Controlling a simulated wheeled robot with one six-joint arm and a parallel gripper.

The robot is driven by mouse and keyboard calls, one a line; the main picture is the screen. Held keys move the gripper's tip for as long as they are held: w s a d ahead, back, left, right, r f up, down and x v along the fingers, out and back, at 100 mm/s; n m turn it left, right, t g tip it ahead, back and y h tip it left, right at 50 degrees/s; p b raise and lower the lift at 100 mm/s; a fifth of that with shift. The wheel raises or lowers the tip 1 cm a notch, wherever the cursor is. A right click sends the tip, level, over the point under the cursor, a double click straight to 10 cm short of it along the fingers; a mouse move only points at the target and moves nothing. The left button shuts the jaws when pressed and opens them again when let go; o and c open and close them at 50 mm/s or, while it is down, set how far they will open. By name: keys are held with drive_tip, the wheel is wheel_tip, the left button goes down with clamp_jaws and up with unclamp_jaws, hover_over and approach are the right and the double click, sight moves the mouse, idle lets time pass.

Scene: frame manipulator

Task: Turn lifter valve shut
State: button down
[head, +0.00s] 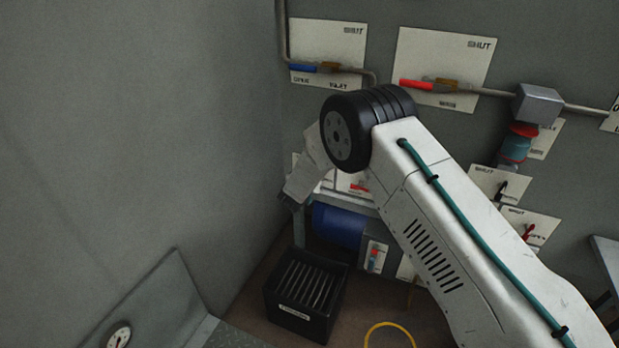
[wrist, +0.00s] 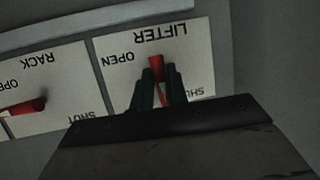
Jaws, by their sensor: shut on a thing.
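In the wrist view the lifter plate (wrist: 200,50) is white and appears upside down, with the words LIFTER, OPEN and SHUT. The lifter valve's red handle (wrist: 157,62) stands out from this plate between the dark green fingers of my gripper (wrist: 160,80). My gripper is shut on the handle. The handle's tip shows above the fingers, and a thin red strip shows between them. The fingers partly cover the plate near SHUT. In the head view my arm reaches to the lower wall panels, and the fingertips cannot be made out there.
The rack plate (wrist: 48,80) with its own red handle (wrist: 25,107) is beside the lifter plate. In the head view a black crate (head: 290,318) stands on the floor below my wrist, near a blue cylinder (head: 338,226). Pipes and labelled valves line the wall above.

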drive_tip(key=c, duration=1.4)
unclamp_jaws()
drive_tip(key=v, duration=0.8)
drive_tip(key=shift+f, duration=0.1)
